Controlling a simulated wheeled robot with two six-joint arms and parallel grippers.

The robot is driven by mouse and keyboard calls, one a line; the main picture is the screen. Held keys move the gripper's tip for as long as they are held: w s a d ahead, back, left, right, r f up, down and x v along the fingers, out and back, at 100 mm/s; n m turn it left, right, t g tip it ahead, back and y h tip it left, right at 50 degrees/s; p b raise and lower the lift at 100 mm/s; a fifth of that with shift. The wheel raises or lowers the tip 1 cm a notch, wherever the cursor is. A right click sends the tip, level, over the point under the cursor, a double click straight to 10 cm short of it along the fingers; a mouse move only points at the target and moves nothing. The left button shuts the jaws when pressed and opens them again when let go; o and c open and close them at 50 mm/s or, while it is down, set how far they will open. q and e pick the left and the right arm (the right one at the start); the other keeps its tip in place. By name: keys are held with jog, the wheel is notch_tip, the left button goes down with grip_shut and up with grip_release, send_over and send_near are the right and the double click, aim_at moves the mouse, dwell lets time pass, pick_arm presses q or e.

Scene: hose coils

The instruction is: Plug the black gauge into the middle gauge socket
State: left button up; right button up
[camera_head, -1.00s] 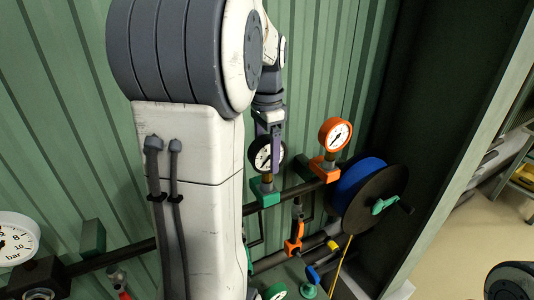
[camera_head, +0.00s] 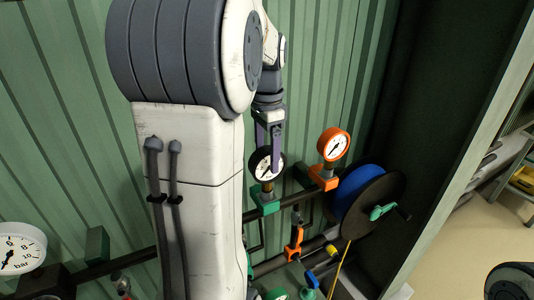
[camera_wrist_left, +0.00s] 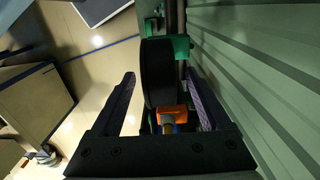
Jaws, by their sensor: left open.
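The black gauge (camera_head: 265,165), with its white dial, stands upright on its brass stem above a green socket block (camera_head: 265,204) on the pipe in the head view. This block sits between a green block at left and the orange gauge's block. The stem meets the block; how deep it sits is unclear. My left gripper (camera_head: 269,150) is open, its purple fingers apart over the gauge. In the left wrist view a black disc (camera_wrist_left: 156,72), apparently the gauge edge-on, lies between the open fingers. My right gripper is out of view.
An orange gauge (camera_head: 333,146) and a dark reel with blue hose (camera_head: 358,186) stand close at right. A white gauge (camera_head: 17,249) is at far left. A green block (camera_head: 96,245) sits on the pipe. An orange valve (camera_head: 294,244) is below. The ribbed wall is close behind.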

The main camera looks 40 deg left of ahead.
pick_arm(q)
jog(key=shift+r+p, duration=0.4)
jog(key=shift+r, duration=0.1)
jog(key=shift+r, duration=0.3)
notch_tip(320, 180, up, 10)
jog(key=b, duration=0.2)
jog(key=shift+f, duration=0.1)
dwell(0.4)
